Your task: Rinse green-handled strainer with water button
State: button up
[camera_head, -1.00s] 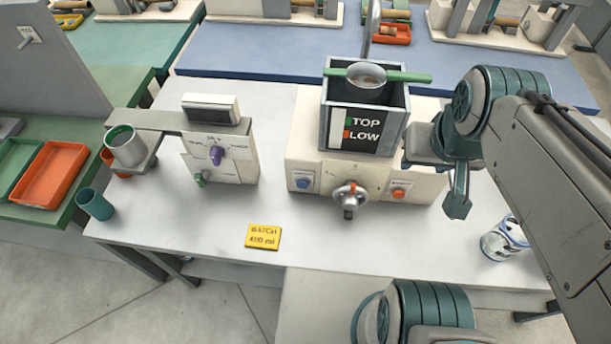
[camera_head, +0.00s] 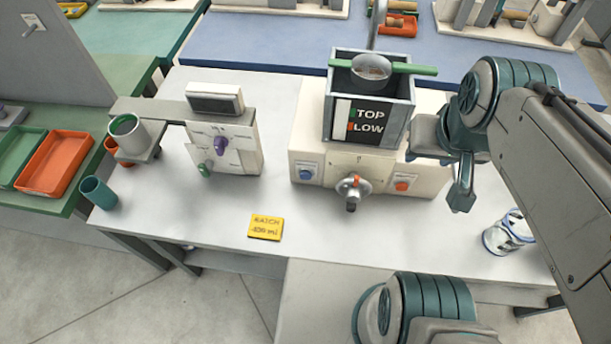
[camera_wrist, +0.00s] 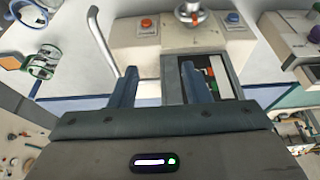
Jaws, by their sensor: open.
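The strainer (camera_head: 371,68), a round metal bowl with a green handle (camera_head: 412,69), rests across the top of a dark open-topped tank (camera_head: 397,123) on a cream base. A curved metal spout (camera_head: 377,22) rises behind it. The base front has a blue button (camera_head: 306,174) on the left and an orange button (camera_head: 402,186) on the right; their labels are too small to read. Both show in the wrist view, blue (camera_wrist: 233,17) and orange (camera_wrist: 146,22). My gripper (camera_head: 462,194) points down right of the tank, open and empty; its fingers (camera_wrist: 158,88) are apart. I cannot make out the strainer in the wrist view.
A valve knob (camera_head: 353,191) sticks out between the buttons. A white and blue container (camera_head: 508,233) stands right on the table. A yellow card (camera_head: 266,227) lies in front. A dial unit (camera_head: 222,147) with a cup (camera_head: 127,135) stands left.

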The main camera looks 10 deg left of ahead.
grip_shut()
jog(key=shift+f, duration=0.1)
dwell(1.6)
